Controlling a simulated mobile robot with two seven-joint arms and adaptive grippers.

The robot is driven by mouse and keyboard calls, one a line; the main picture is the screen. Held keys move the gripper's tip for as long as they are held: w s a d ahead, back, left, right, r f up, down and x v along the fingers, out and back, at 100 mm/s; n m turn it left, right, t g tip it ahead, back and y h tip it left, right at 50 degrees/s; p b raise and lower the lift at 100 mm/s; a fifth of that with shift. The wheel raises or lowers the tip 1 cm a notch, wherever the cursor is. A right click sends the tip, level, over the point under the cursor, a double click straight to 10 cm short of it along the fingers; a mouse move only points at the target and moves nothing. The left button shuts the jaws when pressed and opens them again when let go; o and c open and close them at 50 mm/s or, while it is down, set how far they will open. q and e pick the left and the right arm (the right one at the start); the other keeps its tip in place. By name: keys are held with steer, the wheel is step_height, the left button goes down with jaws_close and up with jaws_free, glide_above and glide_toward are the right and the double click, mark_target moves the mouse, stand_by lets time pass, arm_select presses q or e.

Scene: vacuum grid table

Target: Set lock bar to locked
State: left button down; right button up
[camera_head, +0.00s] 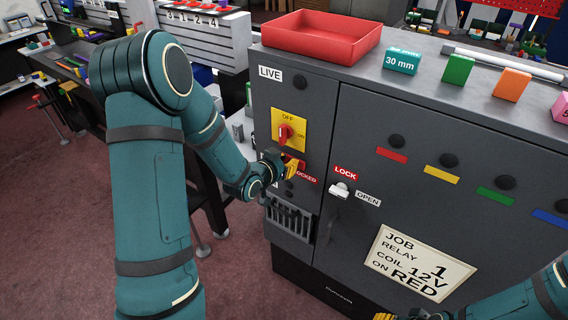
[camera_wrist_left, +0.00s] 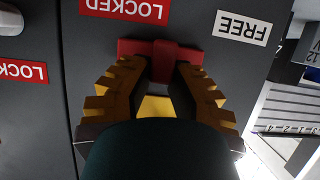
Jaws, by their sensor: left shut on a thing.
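The lock bar (camera_wrist_left: 160,48) is a red piece on the dark cabinet front. In the head view my left gripper (camera_head: 287,167) is at the cabinet front, just below the OFF/ON switch, and hides most of the bar. The LOCKED label (camera_head: 306,178) shows to its right. My right gripper (camera_head: 384,316) barely shows at the bottom edge.
A red knob on a yellow OFF/ON plate (camera_head: 290,116) is just above my left gripper. A white latch (camera_head: 338,190) sits by the LOCK and OPEN labels. A red tray (camera_head: 323,52) and several coloured blocks stand on the cabinet top.

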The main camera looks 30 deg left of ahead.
arm_select(q)
steer(key=shift+r, duration=0.1)
steer(key=c, duration=0.9)
jaws_free()
steer(key=shift+w, duration=0.15)
steer(key=shift+o, duration=0.2)
steer(key=v, duration=0.7)
steer(key=shift+s, duration=0.3)
